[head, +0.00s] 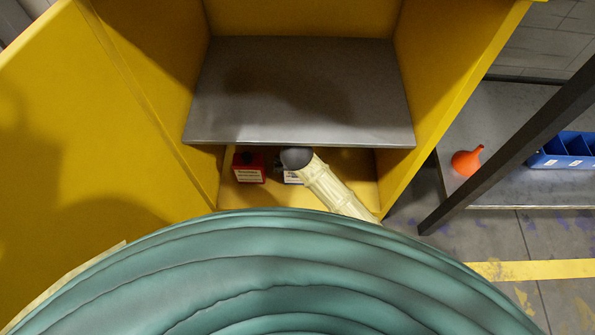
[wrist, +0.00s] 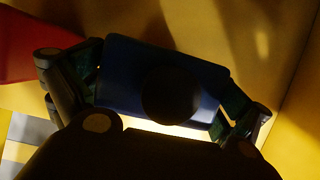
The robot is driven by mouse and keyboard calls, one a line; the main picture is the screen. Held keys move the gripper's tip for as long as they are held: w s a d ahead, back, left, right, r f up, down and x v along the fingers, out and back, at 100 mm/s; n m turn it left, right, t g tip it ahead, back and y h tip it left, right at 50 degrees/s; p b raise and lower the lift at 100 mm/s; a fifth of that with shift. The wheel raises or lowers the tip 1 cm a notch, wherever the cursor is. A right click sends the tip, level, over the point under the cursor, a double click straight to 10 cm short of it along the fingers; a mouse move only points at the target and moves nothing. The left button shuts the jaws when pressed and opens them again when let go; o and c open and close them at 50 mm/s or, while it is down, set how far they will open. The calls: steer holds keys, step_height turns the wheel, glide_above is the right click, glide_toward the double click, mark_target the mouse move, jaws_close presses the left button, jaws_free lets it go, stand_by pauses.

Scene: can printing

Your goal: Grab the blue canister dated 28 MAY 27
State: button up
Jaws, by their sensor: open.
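The blue canister (wrist: 135,65) lies between the two fingers of my gripper (wrist: 160,92) in the dark wrist view. The fingers stand on either side of it, open. I cannot tell whether either finger touches it. A dark round shape covers part of its face, and no date is readable. In the head view, part of the blue canister's white label (head: 291,179) shows beside my cream arm, low in the yellow cabinet.
A red canister (head: 248,168) with a white label stands left of the blue one; red also shows in the wrist view (wrist: 30,45). A grey shelf (head: 300,90) hangs close above. The yellow cabinet wall (head: 440,95) is to the right. An orange funnel (head: 467,162) stands outside.

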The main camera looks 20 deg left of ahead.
steer(key=shift+f, duration=0.25)
steer(key=c, duration=1.2)
steer(key=shift+r, duration=0.15)
